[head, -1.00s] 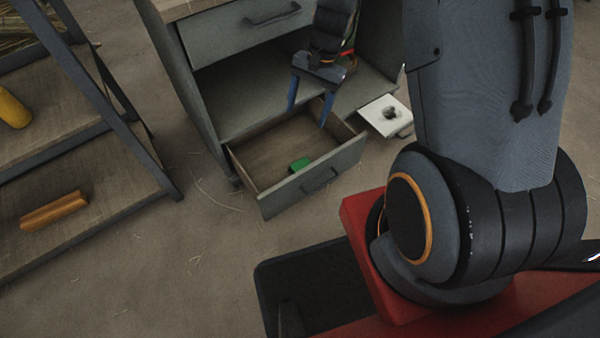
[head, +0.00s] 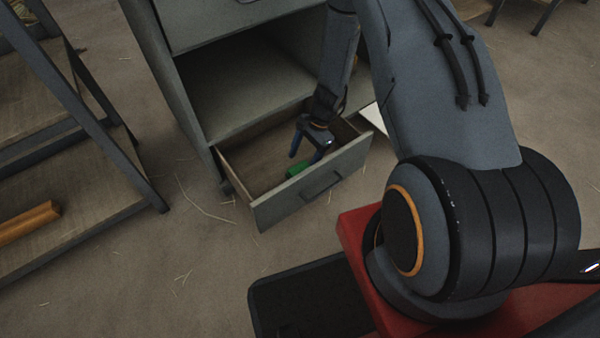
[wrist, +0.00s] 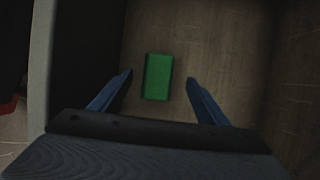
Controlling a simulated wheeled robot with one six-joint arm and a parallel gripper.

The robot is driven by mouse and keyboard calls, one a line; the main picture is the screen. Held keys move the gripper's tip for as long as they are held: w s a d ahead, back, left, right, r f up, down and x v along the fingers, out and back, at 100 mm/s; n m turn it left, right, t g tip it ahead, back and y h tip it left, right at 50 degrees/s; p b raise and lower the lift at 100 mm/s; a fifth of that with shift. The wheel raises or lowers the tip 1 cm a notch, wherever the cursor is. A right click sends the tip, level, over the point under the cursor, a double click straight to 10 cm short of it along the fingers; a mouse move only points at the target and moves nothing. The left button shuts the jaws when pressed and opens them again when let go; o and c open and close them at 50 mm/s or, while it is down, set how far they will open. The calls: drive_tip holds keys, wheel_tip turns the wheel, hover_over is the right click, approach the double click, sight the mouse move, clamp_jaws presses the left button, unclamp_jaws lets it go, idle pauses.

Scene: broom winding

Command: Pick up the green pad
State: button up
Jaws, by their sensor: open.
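The green pad (head: 296,170) lies on the floor of the open drawer (head: 309,188), close behind its front panel. In the wrist view the green pad (wrist: 157,76) is a small block, ahead of the fingertips and between their lines. My gripper (head: 308,154) points down inside the drawer opening, just above and beside the pad. Its two blue fingers are apart with nothing between them, as the wrist view of my gripper (wrist: 160,78) also shows. Whether the fingertips touch the drawer floor I cannot tell.
The grey cabinet (head: 188,100) stands around the drawer, with an open shelf space above it. The drawer's walls and front panel enclose my gripper closely. A shelf rack (head: 95,125) with an orange piece (head: 28,222) stands at the left.

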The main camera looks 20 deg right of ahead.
sight(300, 168)
drive_tip(key=b+x, duration=0.1)
drive_tip(key=x, duration=0.3)
drive_tip(key=shift+s+f+b, duration=0.1)
drive_tip(key=shift+f+b, duration=0.25)
drive_tip(key=shift+f, duration=0.05)
drive_tip(key=shift+d, duration=0.1)
drive_tip(key=c, duration=1.2)
drive_tip(key=shift+r, duration=0.1)
drive_tip(key=shift+r, duration=0.1)
wheel_tip(300, 168, up, 10)
drive_tip(key=p, duration=0.3)
